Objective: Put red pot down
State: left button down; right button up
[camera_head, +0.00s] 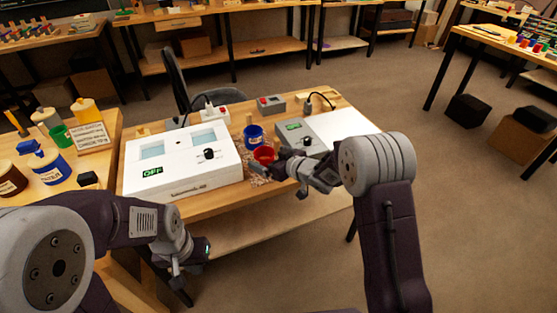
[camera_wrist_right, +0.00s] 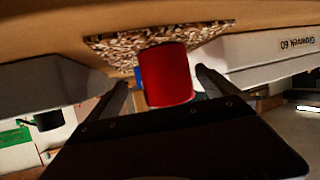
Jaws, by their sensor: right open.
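The red pot (camera_head: 264,155) is at the speckled mat (camera_head: 258,178), between the white box and the grey device. In the right wrist view the red pot (camera_wrist_right: 167,78) shows between the two fingers of my right gripper (camera_wrist_right: 162,80), with a gap on each side. The speckled mat (camera_wrist_right: 110,47) is right behind it in that view; I cannot tell whether the pot's base touches it fully. In the head view my right gripper (camera_head: 275,163) reaches the pot from the right. My left gripper (camera_head: 180,275) hangs empty in front of the bench, its jaws unclear.
A blue pot (camera_head: 253,136) stands just behind the red pot. The white box marked OFF (camera_head: 182,162) is to the left, the grey device (camera_head: 297,130) to the right. Several jars, including a blue one (camera_head: 50,166), stand on the left table.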

aim_at(273, 159)
jog(key=p+v, duration=0.1)
jog(key=v, duration=0.6)
jog(key=shift+s+d+r, duration=0.1)
jog(key=shift+s+d, duration=0.1)
jog(key=shift+s, duration=0.1)
jog(key=s+d+f+m+g+h, duration=0.3)
jog(key=s+d+h, duration=0.1)
jog(key=s+d, duration=0.25)
jog(key=s+d+f+m+g+h, duration=0.2)
jog(key=s+d+f+m+h, duration=0.15)
jog(key=s+d, duration=0.35)
jog(key=s+a+f+g, duration=0.1)
jog(key=s+g, duration=0.3)
jog(key=s, duration=0.8)
jog(key=shift+s+a+m+g, duration=0.3)
jog(key=shift+a+m, duration=0.15)
jog(key=shift+a, duration=0.15)
jog(key=shift+f, duration=0.1)
